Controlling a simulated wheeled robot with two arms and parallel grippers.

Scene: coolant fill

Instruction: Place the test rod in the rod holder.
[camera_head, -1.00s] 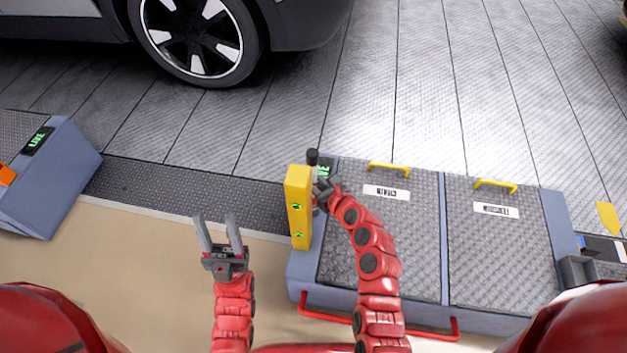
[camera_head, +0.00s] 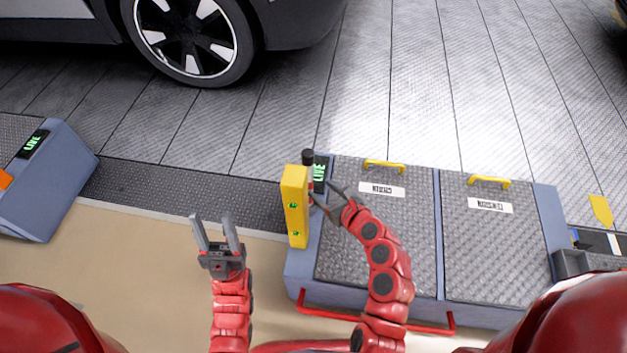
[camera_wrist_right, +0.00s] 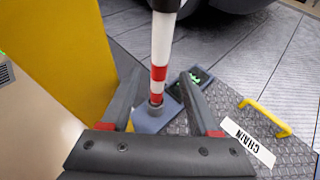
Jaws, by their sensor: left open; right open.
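The test rod has a black top (camera_head: 308,157) and a red-and-white striped shaft. It stands about upright beside the yellow post (camera_head: 295,208). In the right wrist view its striped shaft (camera_wrist_right: 159,72) runs down to a small grey socket-like piece (camera_wrist_right: 155,106), which I take for the rod holder; how deep it sits is unclear. My right gripper (camera_head: 323,192) is open, just right of the rod with its fingers pointing at it. In the wrist view the rod shows between the spread fingers, touching neither. My left gripper (camera_head: 212,218) is open and empty, left of the post.
The grey-blue bench (camera_head: 302,277) has two textured lids with yellow handles (camera_head: 385,166) and a green LIVE display (camera_head: 320,173). A second LIVE unit (camera_head: 50,195) stands at the left. A car wheel (camera_head: 192,40) is at the back. The floor between the units is clear.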

